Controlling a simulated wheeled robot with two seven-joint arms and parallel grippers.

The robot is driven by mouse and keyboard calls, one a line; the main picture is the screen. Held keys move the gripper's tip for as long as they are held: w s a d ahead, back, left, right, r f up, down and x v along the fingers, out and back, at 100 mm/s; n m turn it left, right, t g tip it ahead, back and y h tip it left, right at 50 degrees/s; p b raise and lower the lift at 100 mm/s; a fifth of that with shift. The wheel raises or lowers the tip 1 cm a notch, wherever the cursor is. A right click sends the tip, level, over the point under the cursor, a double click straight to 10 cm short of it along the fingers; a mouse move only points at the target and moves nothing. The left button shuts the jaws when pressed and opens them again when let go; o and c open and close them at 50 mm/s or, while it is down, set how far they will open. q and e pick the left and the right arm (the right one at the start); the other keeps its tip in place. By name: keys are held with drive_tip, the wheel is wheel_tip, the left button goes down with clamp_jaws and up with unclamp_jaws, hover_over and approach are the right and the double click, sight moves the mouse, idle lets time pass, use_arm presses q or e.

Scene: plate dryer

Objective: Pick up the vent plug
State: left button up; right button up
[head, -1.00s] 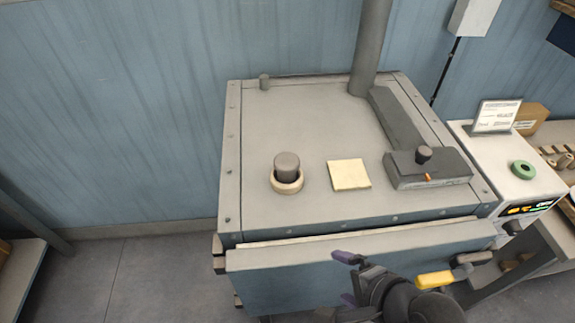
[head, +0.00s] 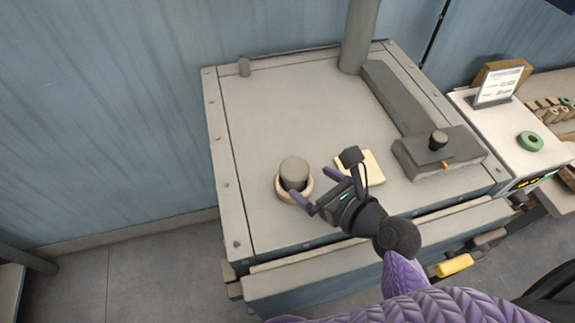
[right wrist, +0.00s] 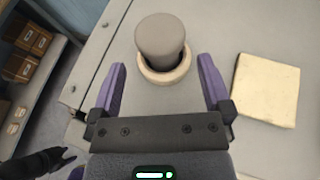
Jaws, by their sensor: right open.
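The vent plug (head: 294,171) is a grey cylinder standing in a cream ring (head: 282,190) on top of the dryer. In the right wrist view the plug (right wrist: 160,38) stands upright, with the ring (right wrist: 185,75) around its lower end. My right gripper (head: 318,190) is open and empty just to the right and front of the plug. In the right wrist view its two purple fingers (right wrist: 165,85) are spread wide, with the plug ahead of them and centred between them. No contact with the plug shows. My left gripper is not in the head view.
A cream pad (head: 374,168) lies right of the plug, partly behind my right gripper in the head view. A dark block with a black knob (head: 438,140) sits farther right. A grey pipe (head: 359,35) rises at the back. The dryer top's left part is clear.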

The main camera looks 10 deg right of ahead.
sight(302, 175)
drive_tip(key=x, duration=0.6)
drive_tip(key=shift+w+a, duration=0.1)
drive_tip(key=shift+w, duration=0.2)
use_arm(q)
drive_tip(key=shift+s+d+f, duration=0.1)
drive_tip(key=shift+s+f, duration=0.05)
